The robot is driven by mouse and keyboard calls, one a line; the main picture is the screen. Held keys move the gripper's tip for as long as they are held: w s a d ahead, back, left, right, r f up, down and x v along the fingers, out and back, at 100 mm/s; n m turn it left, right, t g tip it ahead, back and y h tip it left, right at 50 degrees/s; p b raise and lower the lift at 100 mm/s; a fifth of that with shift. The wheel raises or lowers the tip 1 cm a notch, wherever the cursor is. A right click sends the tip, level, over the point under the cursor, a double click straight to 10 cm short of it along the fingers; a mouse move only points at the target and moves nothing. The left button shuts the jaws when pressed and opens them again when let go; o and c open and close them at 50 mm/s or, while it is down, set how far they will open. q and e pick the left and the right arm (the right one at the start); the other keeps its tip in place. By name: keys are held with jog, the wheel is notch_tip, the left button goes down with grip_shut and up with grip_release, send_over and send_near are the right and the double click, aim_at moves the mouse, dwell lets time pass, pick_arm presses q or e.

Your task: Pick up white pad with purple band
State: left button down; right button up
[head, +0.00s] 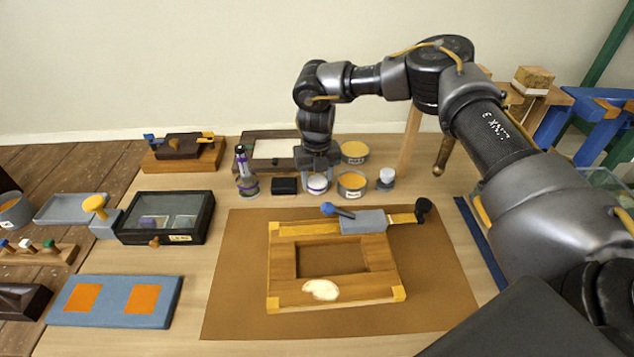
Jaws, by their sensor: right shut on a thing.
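The white pad with a purple band (317,184) stands at the back of the table, between a black block and a yellow-topped tin. My right gripper (318,172) comes down from above, and its fingers are shut on the pad. The pad seems to be at or close to table height; I cannot tell whether it touches the table. The gripper body hides part of its top. My left gripper is not in view.
Close by are a black block (284,186), a purple-marked bottle (244,168), a tin (352,185), another tin (354,152) and a white-capped jar (386,178). A wooden frame (290,300) lies on the brown mat (232,300) in front. A glass-lidded case (208,218) stands left.

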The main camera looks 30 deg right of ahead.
notch_tip(320, 180, up, 2)
jog(key=shift+r+b, duration=0.1)
jog(key=shift+b, duration=0.3)
jog(key=s+a+r, duration=0.1)
jog(key=s+r, duration=0.2)
jog(key=s, duration=0.1)
jog(key=s+a+r+b, duration=0.1)
jog(key=s+a+r, duration=0.1)
jog(key=s+r, duration=0.1)
jog(key=s+a+r, duration=0.1)
jog(key=s+r, duration=0.3)
jog(key=s, duration=0.2)
jog(key=shift+s+a, duration=0.1)
jog(key=shift+a, duration=0.25)
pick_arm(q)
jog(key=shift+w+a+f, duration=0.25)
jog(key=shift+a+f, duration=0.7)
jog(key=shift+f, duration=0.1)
pick_arm(e)
jog(key=o, duration=0.4)
jog(key=shift+c, duration=0.2)
jog(key=c, duration=0.3)
